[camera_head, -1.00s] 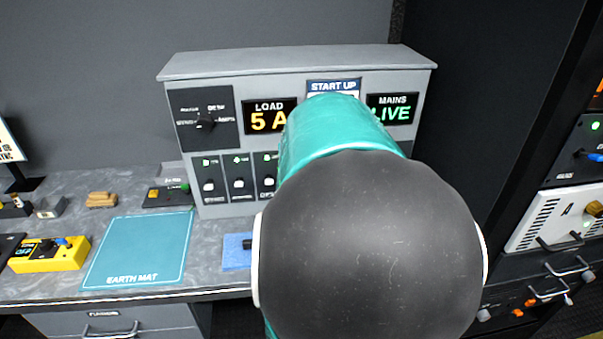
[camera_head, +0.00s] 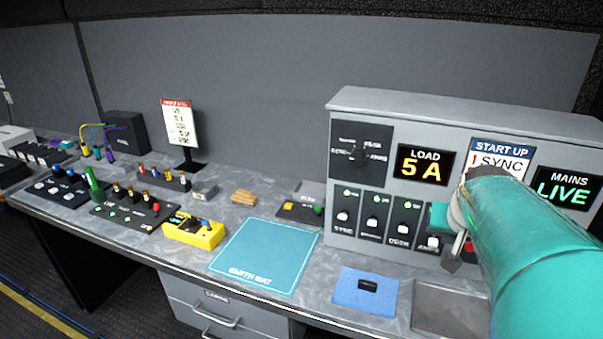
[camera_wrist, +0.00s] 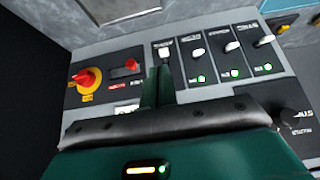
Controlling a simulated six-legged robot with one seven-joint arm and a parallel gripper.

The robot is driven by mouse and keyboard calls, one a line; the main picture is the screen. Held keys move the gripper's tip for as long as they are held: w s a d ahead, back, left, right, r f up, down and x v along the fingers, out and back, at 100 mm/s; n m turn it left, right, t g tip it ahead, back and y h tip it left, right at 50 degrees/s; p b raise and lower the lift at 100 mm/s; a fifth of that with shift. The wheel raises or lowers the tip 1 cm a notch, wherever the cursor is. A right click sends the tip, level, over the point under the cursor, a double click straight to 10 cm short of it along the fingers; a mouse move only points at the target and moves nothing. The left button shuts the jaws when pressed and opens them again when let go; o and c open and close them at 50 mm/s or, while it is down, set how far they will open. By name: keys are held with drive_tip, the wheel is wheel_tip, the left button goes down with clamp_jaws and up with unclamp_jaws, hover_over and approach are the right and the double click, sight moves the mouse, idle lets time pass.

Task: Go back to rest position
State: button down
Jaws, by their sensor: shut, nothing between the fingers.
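My gripper (camera_wrist: 158,85) is shut and empty in the wrist view, close in front of the grey power panel. In the head view my teal arm comes in from the lower right, and my gripper (camera_head: 438,215) is partly hidden at the panel's right half. The panel (camera_head: 450,108) carries a row of several switches (camera_head: 372,222) with green lamps lit above them. The wrist view shows it upside down, with the gripper's tips by the end switch (camera_wrist: 165,52). Whether they touch it I cannot tell. A red rotary knob (camera_wrist: 88,79) on yellow is beside them.
The panel stands on a grey worktop holding a blue earth mat (camera_head: 265,255), a yellow device (camera_head: 194,231), a blue pad (camera_head: 365,290) and a wooden block (camera_head: 243,197). Control boxes (camera_head: 127,213) and a sign (camera_head: 180,125) stand further left. Open floor lies at lower left.

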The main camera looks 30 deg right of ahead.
drive_tip(key=w+a+f+n+t+y, duration=0.1)
drive_tip(key=w+a+n+y, duration=0.2)
drive_tip(key=a, duration=1)
drive_tip(key=w+a+n+y, duration=0.1)
drive_tip(key=w+a+n, duration=0.3)
drive_tip(key=a, duration=0.9)
drive_tip(key=s+a+f+n+y, duration=0.1)
drive_tip(key=s+a+n, duration=0.1)
drive_tip(key=a, duration=0.6)
drive_tip(key=shift+s+f+n, duration=0.35)
drive_tip(key=shift+s+n, duration=0.05)
drive_tip(key=shift+s, duration=0.45)
drive_tip(key=shift+d, duration=0.1)
